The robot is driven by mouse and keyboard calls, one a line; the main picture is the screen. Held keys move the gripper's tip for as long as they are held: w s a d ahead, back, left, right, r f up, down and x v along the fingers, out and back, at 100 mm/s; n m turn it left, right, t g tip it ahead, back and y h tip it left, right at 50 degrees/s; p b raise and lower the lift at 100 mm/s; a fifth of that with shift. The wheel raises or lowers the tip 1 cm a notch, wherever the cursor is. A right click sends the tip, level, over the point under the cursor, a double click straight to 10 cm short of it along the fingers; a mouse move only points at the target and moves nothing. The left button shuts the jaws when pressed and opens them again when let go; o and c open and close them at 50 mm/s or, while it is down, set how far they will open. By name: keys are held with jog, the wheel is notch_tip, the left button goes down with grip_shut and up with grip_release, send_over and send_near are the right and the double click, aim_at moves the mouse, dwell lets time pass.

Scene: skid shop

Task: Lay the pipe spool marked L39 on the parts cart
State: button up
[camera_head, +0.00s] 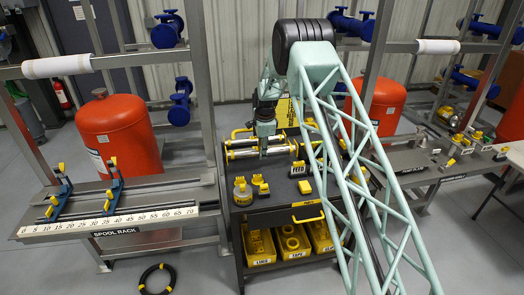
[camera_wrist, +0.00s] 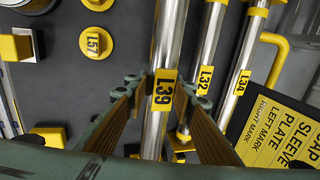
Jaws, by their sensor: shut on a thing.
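The pipe spool marked L39 (camera_wrist: 168,35) is a silver tube with a yellow label, running up and down the wrist view. My gripper (camera_wrist: 165,88) is shut on it at the label, one finger on each side. In the head view my gripper (camera_head: 264,146) is low over the back of the parts cart (camera_head: 278,212), a dark-topped cart with yellow bins below. Spools L32 (camera_wrist: 209,40) and L34 (camera_wrist: 240,60) lie alongside to the right in the wrist view. I cannot tell whether L39 touches the cart top or is just above it.
A round yellow part marked L57 (camera_wrist: 94,42) and small yellow parts (camera_head: 242,192) are on the cart. A yellow sign (camera_wrist: 285,130) is close to the spools. The spool rack (camera_head: 110,220) stands left with two clamps; a bench (camera_head: 430,158) stands right.

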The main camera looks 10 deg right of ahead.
jog(key=shift+s+x, duration=0.2)
jog(key=shift+x, duration=0.7)
jog(key=shift+f, duration=0.15)
jog(key=shift+b, duration=0.45)
dwell(1.1)
jog(key=shift+s+b+x, duration=0.25)
jog(key=shift+b+x, duration=0.4)
jog(key=shift+x, duration=0.4)
jog(key=shift+s+b+x, duration=0.25)
jog(key=shift+b+x, duration=0.35)
jog(key=shift+x, duration=0.4)
dwell(2.4)
jog(key=shift+f, duration=0.1)
jog(key=o, duration=1.3)
jog(key=shift+c, duration=0.8)
